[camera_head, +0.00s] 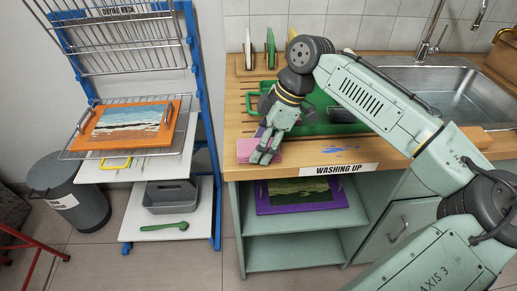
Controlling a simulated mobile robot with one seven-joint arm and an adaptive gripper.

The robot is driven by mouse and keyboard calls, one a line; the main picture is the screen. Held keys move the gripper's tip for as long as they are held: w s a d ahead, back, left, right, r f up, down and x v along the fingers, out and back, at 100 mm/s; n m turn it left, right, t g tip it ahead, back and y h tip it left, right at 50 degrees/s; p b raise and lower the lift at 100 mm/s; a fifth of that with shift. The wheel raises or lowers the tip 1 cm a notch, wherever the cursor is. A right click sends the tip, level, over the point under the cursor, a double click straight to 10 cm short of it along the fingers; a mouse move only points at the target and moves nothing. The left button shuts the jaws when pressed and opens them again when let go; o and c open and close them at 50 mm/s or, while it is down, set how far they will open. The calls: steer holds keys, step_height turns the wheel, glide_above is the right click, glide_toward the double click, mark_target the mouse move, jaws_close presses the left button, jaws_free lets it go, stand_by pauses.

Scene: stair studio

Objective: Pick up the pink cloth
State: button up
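The pink cloth (245,148) lies flat at the front left of the wooden counter, near its front edge. My gripper (262,157) points down over the cloth and hides its middle. Pink shows on both sides of the fingers. The fingertips look at or very near the cloth. I cannot tell whether they touch it or how far apart they are.
A green tray (345,128) lies behind my gripper. A sink (455,92) is at the right. An open shelf under the counter holds a purple-framed picture (264,208). A drying rack (198,95) with an orange-framed picture (98,136) stands left, beside a grey bin (85,208).

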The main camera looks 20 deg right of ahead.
steer(key=c, duration=0.5)
steer(key=shift+r, duration=0.15)
steer(key=shift+r+b, duration=0.15)
steer(key=shift+b, duration=0.15)
steer(key=r, duration=0.1)
steer(key=r+b, duration=0.1)
steer(key=r, duration=0.1)
steer(key=shift+s+b, duration=0.3)
steer(key=shift+s, duration=0.1)
steer(key=s+d+r+b, duration=0.2)
steer(key=s+b, duration=0.1)
steer(key=s, duration=1.2)
steer(key=shift+b, duration=0.35)
